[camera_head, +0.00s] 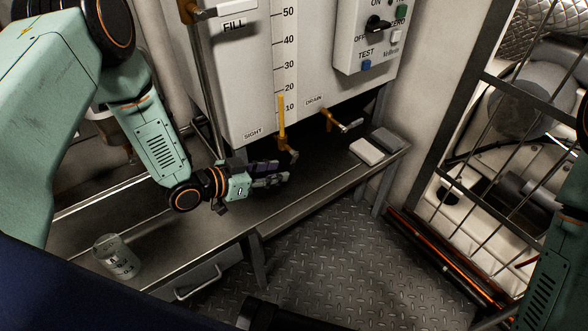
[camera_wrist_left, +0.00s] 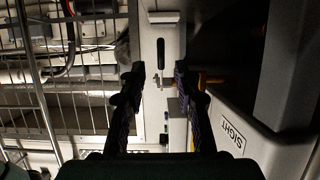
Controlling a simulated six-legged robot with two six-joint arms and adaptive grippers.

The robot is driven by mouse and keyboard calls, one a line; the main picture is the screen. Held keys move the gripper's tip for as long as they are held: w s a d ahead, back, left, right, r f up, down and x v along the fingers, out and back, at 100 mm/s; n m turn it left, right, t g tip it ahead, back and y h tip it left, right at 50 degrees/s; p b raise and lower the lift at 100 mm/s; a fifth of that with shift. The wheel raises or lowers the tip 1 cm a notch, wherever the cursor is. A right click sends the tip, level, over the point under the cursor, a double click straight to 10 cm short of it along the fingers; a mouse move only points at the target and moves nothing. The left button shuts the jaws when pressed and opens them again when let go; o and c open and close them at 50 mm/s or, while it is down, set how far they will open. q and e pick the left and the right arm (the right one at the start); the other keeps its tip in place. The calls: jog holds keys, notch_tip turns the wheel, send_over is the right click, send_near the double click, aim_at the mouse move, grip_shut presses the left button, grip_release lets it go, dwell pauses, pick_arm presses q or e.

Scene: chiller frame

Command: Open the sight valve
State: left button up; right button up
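The sight valve (camera_head: 288,149) is a small brass fitting at the lower end of the yellow sight tube (camera_head: 282,117), on the bottom edge of the white tank, right of the SIGHT label. My left gripper (camera_head: 284,174) is just below the valve in the head view. In the left wrist view my left gripper (camera_wrist_left: 160,82) has its two dark fingers apart, with nothing held between them. A bit of brass (camera_wrist_left: 208,80) shows behind the right finger there, partly hidden. I cannot tell whether the gripper touches the valve. My right gripper is not in view.
The drain valve (camera_head: 341,125) with its pale lever sticks out to the right. A control box (camera_head: 368,40) hangs above it.

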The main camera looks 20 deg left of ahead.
aim_at(288, 169)
pick_arm(q)
jog(key=b+x, duration=0.1)
jog(key=x, duration=0.3)
jog(key=shift+a+f, duration=0.1)
jog(key=shift+f, duration=0.15)
jog(key=shift+w+d+f+b, duration=0.15)
jog(key=shift+w+d+b, duration=0.3)
jog(key=shift+w, duration=0.15)
jog(key=shift+c, duration=0.2)
grip_shut()
